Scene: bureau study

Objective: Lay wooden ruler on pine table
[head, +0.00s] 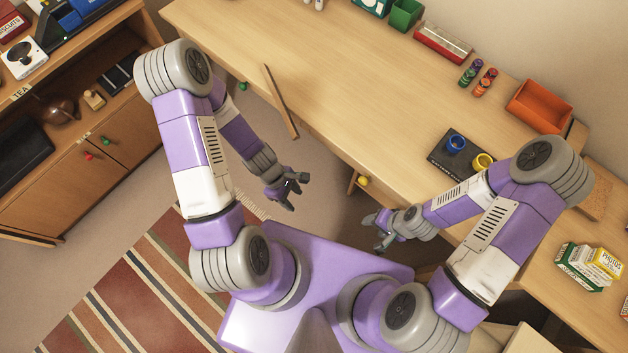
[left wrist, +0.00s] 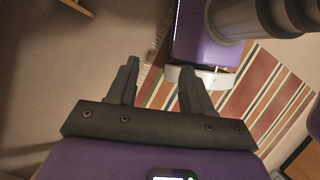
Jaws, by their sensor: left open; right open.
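A long, thin brown wooden strip (head: 281,101), which looks like the wooden ruler, lies across the front edge of the long pale wooden table (head: 340,70). Its far end is over the top and its near end sticks out past the edge. I take this table for the pine table. My left gripper (head: 291,188) is open and empty, below the strip in the picture and apart from it. My right gripper (head: 378,229) is open and empty, in front of the table.
Colored spools (head: 478,80), an orange tray (head: 539,106) and a dark pad (head: 458,155) with blue and yellow rings are toward the table's right. A wooden cabinet (head: 100,160) stands left. A striped rug (head: 120,300) covers the floor. The table's middle is clear.

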